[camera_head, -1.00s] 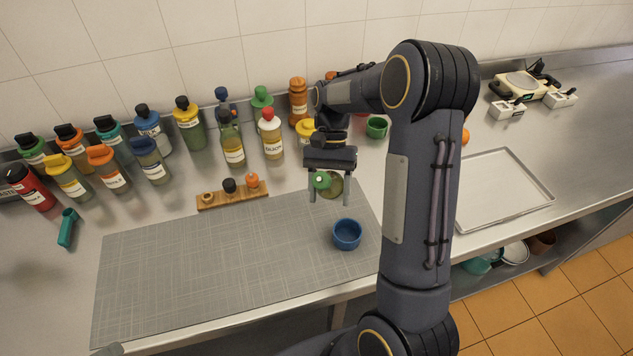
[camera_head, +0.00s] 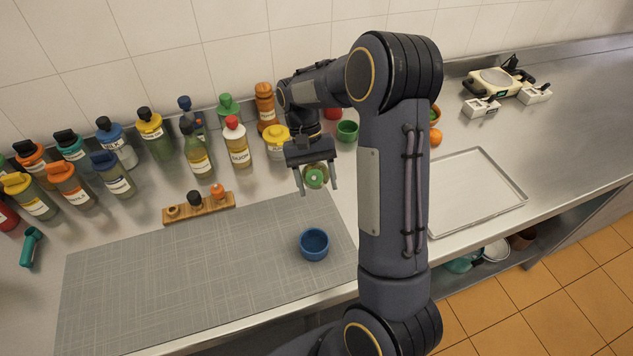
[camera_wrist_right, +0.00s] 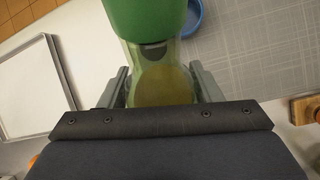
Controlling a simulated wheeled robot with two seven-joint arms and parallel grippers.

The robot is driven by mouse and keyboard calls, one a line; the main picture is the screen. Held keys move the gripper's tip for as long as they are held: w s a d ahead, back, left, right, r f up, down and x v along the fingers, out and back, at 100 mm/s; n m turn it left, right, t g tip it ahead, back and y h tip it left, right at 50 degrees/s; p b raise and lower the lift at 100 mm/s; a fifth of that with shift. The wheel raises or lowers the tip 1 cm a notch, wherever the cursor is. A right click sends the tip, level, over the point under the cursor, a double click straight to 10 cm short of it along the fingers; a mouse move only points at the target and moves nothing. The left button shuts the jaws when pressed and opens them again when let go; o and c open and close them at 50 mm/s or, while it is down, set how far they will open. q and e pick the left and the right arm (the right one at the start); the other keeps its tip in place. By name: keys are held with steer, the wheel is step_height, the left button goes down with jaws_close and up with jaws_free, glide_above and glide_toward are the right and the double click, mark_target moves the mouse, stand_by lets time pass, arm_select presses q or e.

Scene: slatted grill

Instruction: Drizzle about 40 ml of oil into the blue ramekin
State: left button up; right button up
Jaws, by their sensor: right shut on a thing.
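The blue ramekin (camera_head: 314,244) stands upright on the grey mat near its right end; part of its rim also shows at the top of the wrist view (camera_wrist_right: 188,14). My right gripper (camera_head: 316,184) is shut on a bottle with a green cap (camera_head: 315,179), behind the ramekin and above the counter. The bottle (camera_wrist_right: 160,85) is see-through with yellow-green oil inside. Its cap points toward the head camera, so the bottle is tilted well over. No stream of oil shows. The ramekin's inside looks blue; I cannot tell if it holds oil. My left gripper is not in view.
The grey mat (camera_head: 190,275) is otherwise bare. A wooden rack (camera_head: 199,208) with small stoppered items stands behind it. Several bottles line the wall, including a red-capped one (camera_head: 238,145). A green cup (camera_head: 347,131) stands behind the gripper. A metal tray (camera_head: 475,190) lies to the right.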

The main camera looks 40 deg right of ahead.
steer(key=shift+w+d+f+t+h+b, duration=0.35)
steer(key=shift+w+f+t+h+b, duration=0.15)
steer(key=shift+b, duration=0.35)
steer(key=shift+w+d+f+t+h+b, duration=0.35)
steer(key=shift+t+b, duration=0.25)
steer(key=shift+b, duration=0.25)
steer(key=shift+w+d+f+m+t+h+b, duration=0.35)
steer(key=shift+t+h+b, duration=0.35)
steer(key=shift+b, duration=0.75)
steer(key=shift+w+d+f+t+h+b, duration=0.15)
steer(key=shift+f+t+h+b, duration=0.15)
steer(key=shift+b, duration=0.55)
steer(key=shift+w+f+t+h+b, duration=0.15)
steer(key=shift+f+t+b, duration=0.25)
steer(key=shift+b, duration=0.4)
steer(key=shift+f+t+h+b, duration=0.15)
steer(key=shift+t+h+b, duration=0.15)
steer(key=shift+b, duration=0.55)
steer(key=shift+w+f+b, duration=0.1)
steer(key=shift+f+b, duration=0.15)
steer(key=shift+b, duration=0.6)
steer(key=shift+d, duration=0.1)
stand_by(1.4)
